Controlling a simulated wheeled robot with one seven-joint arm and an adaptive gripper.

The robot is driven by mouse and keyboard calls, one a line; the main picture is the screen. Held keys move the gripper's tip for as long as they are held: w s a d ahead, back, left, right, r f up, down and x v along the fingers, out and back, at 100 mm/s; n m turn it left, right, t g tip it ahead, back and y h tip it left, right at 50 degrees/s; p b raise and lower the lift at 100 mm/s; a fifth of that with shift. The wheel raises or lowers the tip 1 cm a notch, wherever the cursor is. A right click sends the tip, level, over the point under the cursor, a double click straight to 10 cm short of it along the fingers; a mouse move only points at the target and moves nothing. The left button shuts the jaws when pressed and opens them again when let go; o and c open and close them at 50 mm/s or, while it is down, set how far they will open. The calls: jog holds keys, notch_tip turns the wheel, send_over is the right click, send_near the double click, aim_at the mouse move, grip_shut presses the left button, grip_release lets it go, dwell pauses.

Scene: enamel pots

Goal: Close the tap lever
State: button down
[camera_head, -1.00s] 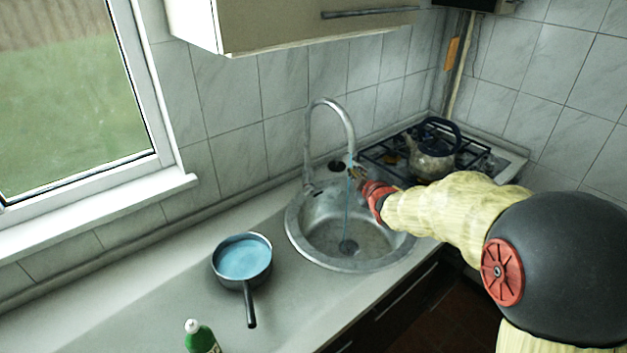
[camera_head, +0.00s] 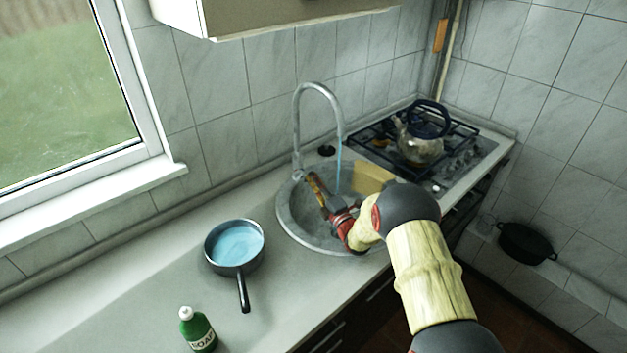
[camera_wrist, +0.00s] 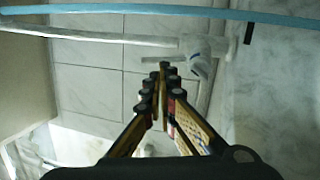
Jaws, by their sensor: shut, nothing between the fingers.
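The silver tap (camera_head: 318,86) arches over the sink, and a blue stream of water (camera_head: 338,172) falls from its spout. In the wrist view the stream (camera_wrist: 200,15) crosses the top, with the pale tap (camera_wrist: 110,36) below it. The tap's base (camera_wrist: 198,55) lies just beyond my fingertips; a thin bar beside it may be the lever, but I cannot tell its position clearly. My gripper (camera_head: 312,178) is over the sink, shut and empty, its fingers pointing up toward the tap base. In the wrist view its fingertips (camera_wrist: 164,70) meet, apparently apart from the tap.
The round metal sink (camera_head: 290,222) is set in the grey counter (camera_head: 150,285). A pan (camera_head: 236,244) with blue contents and a green soap bottle (camera_head: 198,332) stand left. A kettle (camera_head: 420,145) is on the hob. A black pot (camera_head: 527,243) sits low at right.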

aim_at(299, 159)
jog(key=b+x, duration=0.1)
jog(key=x, duration=0.6)
jog(key=shift+w+a+f, duration=0.1)
jog(key=shift+w+r+m+g+h+p, duration=0.3)
jog(key=shift+w+r+g+p, duration=0.1)
jog(key=shift+w+r+g, duration=0.2)
jog(key=shift+w+f+b, duration=0.2)
jog(key=shift+b, duration=0.45)
jog(key=shift+w, duration=0.25)
jog(key=shift+r, duration=0.15)
